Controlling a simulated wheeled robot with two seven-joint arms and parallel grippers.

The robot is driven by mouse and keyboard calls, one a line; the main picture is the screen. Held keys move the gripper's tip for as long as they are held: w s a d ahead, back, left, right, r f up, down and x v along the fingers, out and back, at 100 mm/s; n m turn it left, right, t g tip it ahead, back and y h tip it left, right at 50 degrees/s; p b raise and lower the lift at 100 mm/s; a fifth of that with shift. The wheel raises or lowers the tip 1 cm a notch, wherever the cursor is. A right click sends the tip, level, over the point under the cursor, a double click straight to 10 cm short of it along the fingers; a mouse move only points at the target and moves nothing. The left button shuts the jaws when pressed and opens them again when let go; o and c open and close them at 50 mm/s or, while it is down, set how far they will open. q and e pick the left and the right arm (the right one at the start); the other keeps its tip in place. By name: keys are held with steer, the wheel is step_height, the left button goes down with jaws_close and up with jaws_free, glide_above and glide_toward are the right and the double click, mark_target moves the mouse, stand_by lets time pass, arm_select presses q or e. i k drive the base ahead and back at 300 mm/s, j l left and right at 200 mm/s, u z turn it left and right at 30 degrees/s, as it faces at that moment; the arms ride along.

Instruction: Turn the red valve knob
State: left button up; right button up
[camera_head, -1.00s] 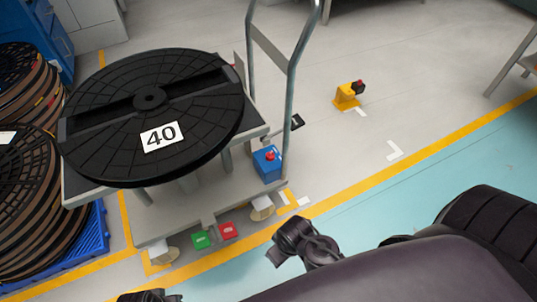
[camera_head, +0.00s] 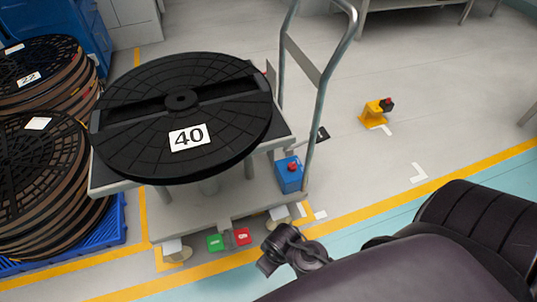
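A small red knob or button (camera_head: 292,167) sits on top of a blue box (camera_head: 289,180) at the right end of the cart. Another small red part (camera_head: 388,100) tops a dark piece on a yellow floor bracket (camera_head: 374,114). My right arm fills the lower right. Its dark end, which looks like my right gripper (camera_head: 272,258), is in front of the cart's lower edge, apart from both red parts in the picture. Its fingers are too unclear to tell open from shut. My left gripper is not in view.
A grey cart (camera_head: 200,216) with a tall metal handle (camera_head: 318,100) carries a black reel marked 40 (camera_head: 150,140). Green (camera_head: 215,243) and red (camera_head: 242,236) pedals sit low on its front. Stacked reels (camera_head: 40,190) stand left. The floor right of the cart is mostly clear.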

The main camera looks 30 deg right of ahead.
mark_target(292, 167)
steer(key=l+u, duration=0.5)
steer(key=l, duration=0.15)
steer(key=l+u, duration=0.45)
steer(key=l, duration=0.2)
steer(key=k, duration=0.05)
